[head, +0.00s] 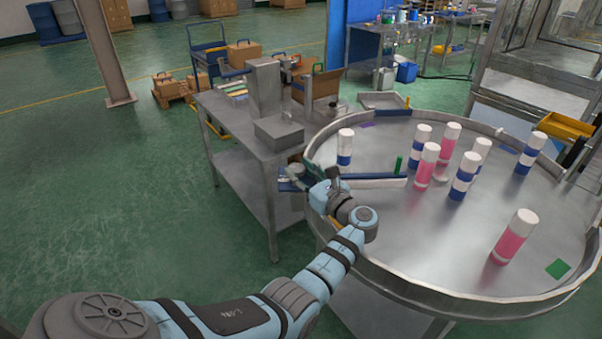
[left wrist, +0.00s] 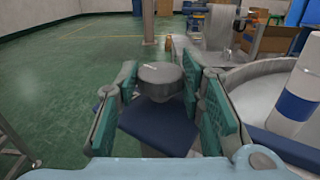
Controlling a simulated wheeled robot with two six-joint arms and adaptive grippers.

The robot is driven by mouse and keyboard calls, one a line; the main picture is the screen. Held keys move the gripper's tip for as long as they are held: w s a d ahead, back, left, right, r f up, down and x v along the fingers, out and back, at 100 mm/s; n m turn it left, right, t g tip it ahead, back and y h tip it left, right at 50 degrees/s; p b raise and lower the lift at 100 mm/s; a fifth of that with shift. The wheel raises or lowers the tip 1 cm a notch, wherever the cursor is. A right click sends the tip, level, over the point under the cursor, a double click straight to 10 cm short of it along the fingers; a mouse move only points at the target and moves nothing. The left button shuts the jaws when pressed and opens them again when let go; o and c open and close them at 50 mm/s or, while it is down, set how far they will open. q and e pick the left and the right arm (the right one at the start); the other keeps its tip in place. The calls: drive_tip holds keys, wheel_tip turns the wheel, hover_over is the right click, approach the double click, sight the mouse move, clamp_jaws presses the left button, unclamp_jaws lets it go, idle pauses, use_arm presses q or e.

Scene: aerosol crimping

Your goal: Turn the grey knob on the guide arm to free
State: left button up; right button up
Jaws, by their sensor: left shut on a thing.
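The grey knob (left wrist: 160,78) is a round cap with a short pale line on its top, seen in the left wrist view. It sits above a dark blue block (left wrist: 157,128). My left gripper (left wrist: 165,88) has its teal finger pads on either side of the knob and is shut on it. In the head view my left gripper (head: 300,177) is at the left rim of the round table, by the end of the pale guide arm (head: 375,182). The gripper mostly hides the knob there. My right gripper is not in view.
The round steel table (head: 420,235) has a raised rim and carries several blue-and-white and pink cans (head: 515,237). A steel bench (head: 228,125) with a grey machine (head: 265,90) stands behind. Open green floor lies left.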

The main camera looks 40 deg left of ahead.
use_arm(q)
drive_tip(key=o, duration=1.2)
drive_tip(key=v, duration=0.7)
drive_tip(key=shift+s+d, duration=0.15)
drive_tip(key=shift+d, duration=0.1)
drive_tip(key=shift+a+f, duration=0.1)
drive_tip(key=shift+a, duration=0.05)
